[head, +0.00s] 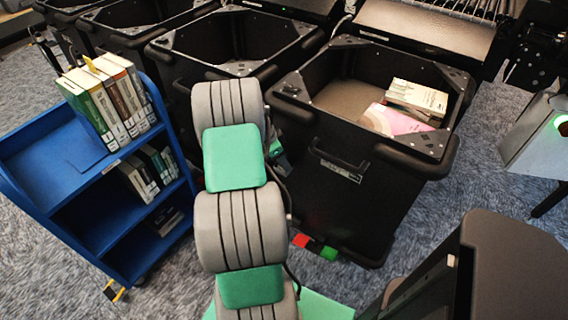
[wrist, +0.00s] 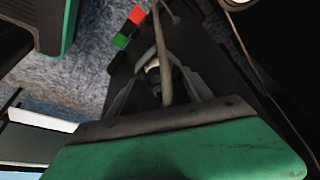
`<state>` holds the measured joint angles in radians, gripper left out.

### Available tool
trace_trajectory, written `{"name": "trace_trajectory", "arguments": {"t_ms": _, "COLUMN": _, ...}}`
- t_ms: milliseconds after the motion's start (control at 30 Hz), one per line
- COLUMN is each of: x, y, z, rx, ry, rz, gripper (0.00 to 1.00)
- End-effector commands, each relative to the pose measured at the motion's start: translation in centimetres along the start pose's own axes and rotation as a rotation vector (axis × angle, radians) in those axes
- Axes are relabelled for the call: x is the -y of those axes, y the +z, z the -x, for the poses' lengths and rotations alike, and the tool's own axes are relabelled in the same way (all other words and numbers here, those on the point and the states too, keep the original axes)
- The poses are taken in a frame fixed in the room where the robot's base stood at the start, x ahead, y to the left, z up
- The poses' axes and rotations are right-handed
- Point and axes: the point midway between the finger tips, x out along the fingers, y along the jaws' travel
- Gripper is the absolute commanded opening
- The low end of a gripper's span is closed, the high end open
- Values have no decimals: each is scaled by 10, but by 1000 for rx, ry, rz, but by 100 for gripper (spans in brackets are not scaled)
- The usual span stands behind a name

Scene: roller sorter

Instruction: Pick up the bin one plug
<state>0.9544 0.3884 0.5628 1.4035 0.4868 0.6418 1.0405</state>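In the wrist view my gripper (wrist: 158,62) shows as two slim grey fingers that slant toward each other beyond a dark bar and a green panel of my own. A small dark part with a pale collar (wrist: 153,66) shows between the fingers. It may be the plug, but I cannot tell for sure, nor whether the fingers touch it. A grey cable (wrist: 160,35) runs past the fingertips and partly covers them. In the head view my grey and green arm reaches down in front of the bins, and the gripper is hidden.
A black bin (head: 350,200) holding books stands right of my arm, with red (head: 301,240) and green (head: 329,252) blocks at its foot. More black bins (head: 180,75) stand behind. A blue book cart (head: 85,205) is close on the left. Carpet (head: 185,285) is clear at the front left.

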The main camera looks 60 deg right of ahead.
Motion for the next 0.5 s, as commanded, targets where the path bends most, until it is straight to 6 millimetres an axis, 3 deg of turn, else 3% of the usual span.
{"name": "trace_trajectory", "arguments": {"t_ms": 500, "x": 0, "y": 0, "z": 0, "rx": 0, "ry": 0, "rz": 1, "gripper": 15}}
